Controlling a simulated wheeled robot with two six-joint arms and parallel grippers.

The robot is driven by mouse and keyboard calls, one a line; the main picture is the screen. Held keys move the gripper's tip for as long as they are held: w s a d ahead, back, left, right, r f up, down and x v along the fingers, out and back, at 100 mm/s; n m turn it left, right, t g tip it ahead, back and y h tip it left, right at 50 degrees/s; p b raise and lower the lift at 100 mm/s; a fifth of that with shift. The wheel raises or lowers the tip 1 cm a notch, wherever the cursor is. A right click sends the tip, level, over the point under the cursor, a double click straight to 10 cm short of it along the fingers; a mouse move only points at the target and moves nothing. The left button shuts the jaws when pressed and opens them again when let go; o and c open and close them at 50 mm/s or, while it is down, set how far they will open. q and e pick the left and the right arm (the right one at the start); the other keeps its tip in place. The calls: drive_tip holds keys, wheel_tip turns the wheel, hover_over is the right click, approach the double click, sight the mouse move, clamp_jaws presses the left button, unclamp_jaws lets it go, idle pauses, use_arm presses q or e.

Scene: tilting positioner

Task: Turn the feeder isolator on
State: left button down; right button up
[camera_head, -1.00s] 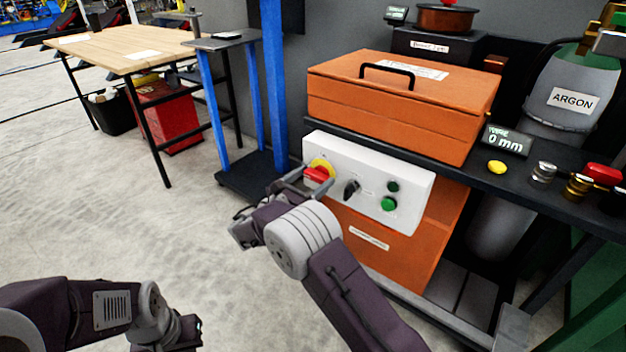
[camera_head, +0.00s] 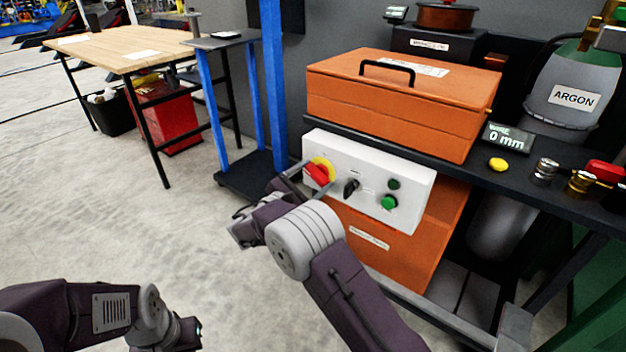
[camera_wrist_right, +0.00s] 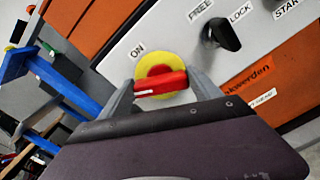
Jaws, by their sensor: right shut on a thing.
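The feeder isolator is a red handle (camera_head: 317,175) on a round yellow disc, at the left end of a white control panel (camera_head: 345,158). My right gripper (camera_head: 310,180) is at the panel, shut on the red handle, with one finger on each side of it. In the right wrist view the red handle (camera_wrist_right: 161,84) lies across the yellow disc (camera_wrist_right: 160,66) between the two fingers, slightly tilted in that picture. A label "ON" (camera_wrist_right: 137,49) is beside the disc. My left arm is at the lower left of the head view, and its fingers do not show.
A black selector knob (camera_head: 351,188) is right of the isolator, with a green button (camera_head: 390,202) beyond it. An orange box (camera_head: 390,105) stands on the dark bench above the panel. A blue-legged stand (camera_head: 250,165) is to the left. Open floor lies left of my right arm.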

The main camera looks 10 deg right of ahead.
drive_tip(key=m, duration=0.1)
drive_tip(key=m+b, duration=0.1)
drive_tip(key=m, duration=0.1)
drive_tip(key=shift+f+b, duration=0.25)
drive_tip(key=shift+b, duration=0.05)
drive_tip(key=m+b, duration=0.2)
drive_tip(key=shift+f+m, duration=0.15)
drive_tip(key=shift+m, duration=0.15)
drive_tip(key=m+b, duration=0.4)
drive_tip(key=shift+s+f, duration=0.1)
drive_tip(key=shift+m+b, duration=1.4)
drive_tip(key=o, duration=1.4)
drive_tip(key=shift+r, duration=0.2)
